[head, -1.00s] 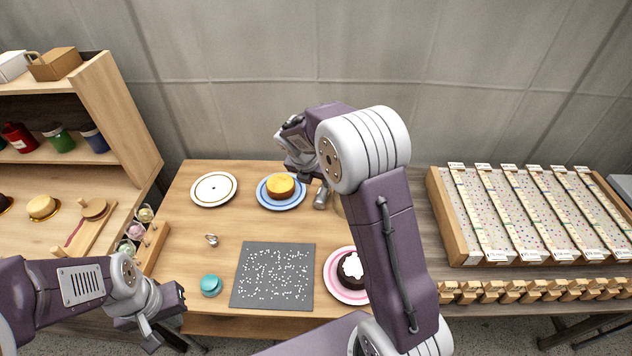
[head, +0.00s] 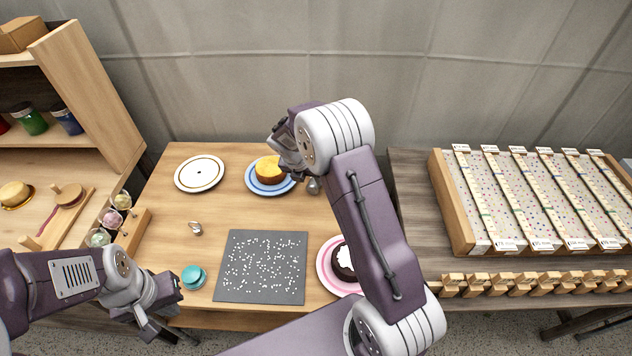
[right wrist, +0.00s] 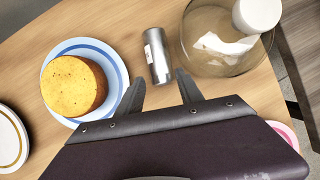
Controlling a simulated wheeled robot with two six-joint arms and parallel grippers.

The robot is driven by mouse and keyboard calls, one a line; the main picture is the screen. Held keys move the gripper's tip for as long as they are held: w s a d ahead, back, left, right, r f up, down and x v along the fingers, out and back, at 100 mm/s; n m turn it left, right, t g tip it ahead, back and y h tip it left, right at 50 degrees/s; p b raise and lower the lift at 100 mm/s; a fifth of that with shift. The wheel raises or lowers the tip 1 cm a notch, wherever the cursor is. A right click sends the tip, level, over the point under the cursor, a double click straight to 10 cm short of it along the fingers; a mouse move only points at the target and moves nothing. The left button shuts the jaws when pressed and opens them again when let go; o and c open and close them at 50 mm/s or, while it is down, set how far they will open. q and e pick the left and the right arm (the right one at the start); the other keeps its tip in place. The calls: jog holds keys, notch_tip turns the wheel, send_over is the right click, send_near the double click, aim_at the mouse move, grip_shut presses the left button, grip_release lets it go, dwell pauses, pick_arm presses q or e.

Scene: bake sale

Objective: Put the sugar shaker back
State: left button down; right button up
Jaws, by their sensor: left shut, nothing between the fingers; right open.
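The sugar shaker looks to be the silver-grey cylinder (right wrist: 157,55) with a small pale label, lying or standing on the wooden table between the blue-rimmed plate and a glass dome. In the head view a small grey part of it (head: 313,186) shows beside my right gripper. My right gripper (right wrist: 161,75) is open. Its two fingertips point at the near end of the shaker, one to each side; I cannot tell whether they touch it. My left gripper (head: 160,306) is shut and empty at the table's front left, near a teal round item (head: 194,277).
A yellow cake (right wrist: 73,86) sits on the blue-rimmed plate (right wrist: 112,56), close left of the shaker. The glass dome (right wrist: 222,62) is close right. A white plate (head: 199,174), a grey white-speckled mat (head: 233,262) and a pink plate (head: 326,272) with chocolate cake share the table.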

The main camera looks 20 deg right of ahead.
aim_at(314, 181)
jog(key=x, duration=0.3)
jog(key=b+x, duration=0.1)
jog(key=x, duration=0.1)
jog(key=shift+w+d, duration=0.2)
jog(key=shift+d, duration=0.1)
jog(key=shift+r, duration=0.1)
jog(key=shift+c, duration=1)
grip_shut()
notch_tip(314, 181, up, 10)
jog(key=p, duration=0.2)
jog(key=shift+p, duration=0.3)
